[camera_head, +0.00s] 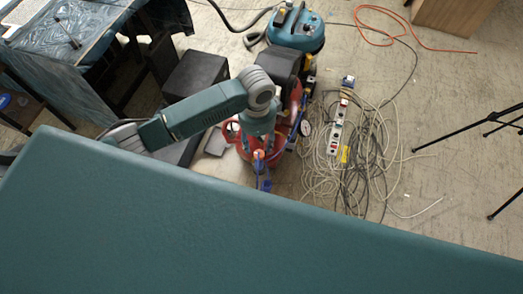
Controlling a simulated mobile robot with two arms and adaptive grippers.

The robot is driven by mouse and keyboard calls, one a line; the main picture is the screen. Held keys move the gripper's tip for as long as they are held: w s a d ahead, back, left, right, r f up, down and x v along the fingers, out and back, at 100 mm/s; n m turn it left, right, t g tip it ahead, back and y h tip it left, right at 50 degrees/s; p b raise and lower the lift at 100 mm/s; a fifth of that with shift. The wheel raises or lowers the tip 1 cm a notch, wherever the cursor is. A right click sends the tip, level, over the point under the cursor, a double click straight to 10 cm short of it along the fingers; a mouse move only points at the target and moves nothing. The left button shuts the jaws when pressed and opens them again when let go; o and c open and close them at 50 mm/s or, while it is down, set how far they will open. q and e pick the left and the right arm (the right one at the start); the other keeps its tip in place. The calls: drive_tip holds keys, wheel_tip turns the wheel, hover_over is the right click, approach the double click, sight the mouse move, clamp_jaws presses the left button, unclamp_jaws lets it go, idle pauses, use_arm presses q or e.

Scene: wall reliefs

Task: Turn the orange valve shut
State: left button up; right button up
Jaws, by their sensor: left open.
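My left arm comes in from the left, and my left gripper (261,158) points down over a cluster of red equipment (278,148). The gripper is open. A small orange part (257,155) shows right at its fingertips. It may be the orange valve, but it is too small and too covered to tell its shape or how far it is turned. I cannot tell whether the fingers touch it. A blue part (264,182) shows just below the fingertips. My right gripper is not in view.
Tangled cables (350,165) and a power strip (337,128) lie on the floor further right. A teal vacuum-like machine (297,28) stands behind. Black tripod legs (480,128) stand far right. Bare floor lies between.

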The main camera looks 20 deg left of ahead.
sight(259, 154)
use_arm(q)
wheel_tip(259, 154, down, 4)
drive_tip(key=shift+r, duration=0.2)
drive_tip(key=shift+d+f, duration=0.15)
drive_tip(key=shift+f, duration=1.75)
drive_tip(key=shift+c, duration=1)
drive_tip(key=c, duration=1)
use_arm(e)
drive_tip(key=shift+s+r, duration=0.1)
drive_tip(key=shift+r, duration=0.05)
